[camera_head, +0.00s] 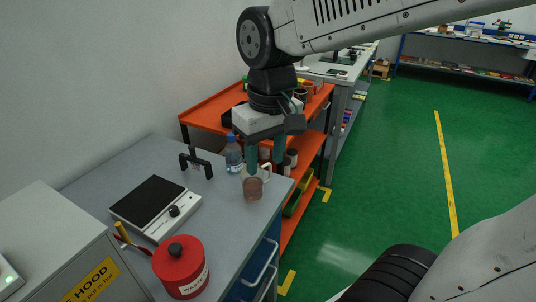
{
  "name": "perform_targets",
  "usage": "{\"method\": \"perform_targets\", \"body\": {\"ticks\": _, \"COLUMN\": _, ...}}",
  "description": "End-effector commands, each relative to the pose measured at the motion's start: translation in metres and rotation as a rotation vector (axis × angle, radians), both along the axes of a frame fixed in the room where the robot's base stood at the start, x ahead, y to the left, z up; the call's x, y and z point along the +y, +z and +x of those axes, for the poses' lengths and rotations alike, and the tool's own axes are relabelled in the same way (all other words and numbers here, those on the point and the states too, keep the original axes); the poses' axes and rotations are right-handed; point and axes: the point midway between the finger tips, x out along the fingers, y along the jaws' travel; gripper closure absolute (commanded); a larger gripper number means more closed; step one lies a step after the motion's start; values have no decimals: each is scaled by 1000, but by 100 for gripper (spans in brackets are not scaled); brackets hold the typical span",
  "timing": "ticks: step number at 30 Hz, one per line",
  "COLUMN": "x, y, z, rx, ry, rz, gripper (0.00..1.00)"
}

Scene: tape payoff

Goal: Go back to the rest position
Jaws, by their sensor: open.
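My gripper (265,166) hangs from my arm, pointing down over the right side of the grey bench (225,230). Its two teal fingers are apart and I see nothing held between them. A small brownish translucent cup (253,189) stands on the bench just below the fingers in the picture. A white handled item (266,172) shows behind the cup, partly hidden by the fingers. I cannot tell whether the fingers touch either one.
A clear bottle (233,154), a black stand (196,162), a hotplate (156,207) and a red waste can (181,268) stand on the bench. An orange cart (207,114) with containers stands behind. The green floor (410,170) at right is mostly open.

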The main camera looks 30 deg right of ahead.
Motion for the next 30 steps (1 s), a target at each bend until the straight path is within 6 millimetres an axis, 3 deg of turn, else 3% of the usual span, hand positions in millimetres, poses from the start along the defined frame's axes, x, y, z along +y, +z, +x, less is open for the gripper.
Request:
{"method": "perform_targets", "body": {"ticks": 14, "x": -3, "y": -2, "z": -9, "rx": 16, "ry": -4, "rz": -5, "gripper": 55}}
{"method": "perform_targets", "body": {"ticks": 24, "x": -39, "y": -11, "z": -91, "rx": 15, "ry": -92, "rz": -22, "gripper": 55}}
{"method": "perform_targets", "body": {"ticks": 30, "x": -50, "y": -8, "z": -110, "rx": -35, "ry": -140, "rz": -20, "gripper": 55}}
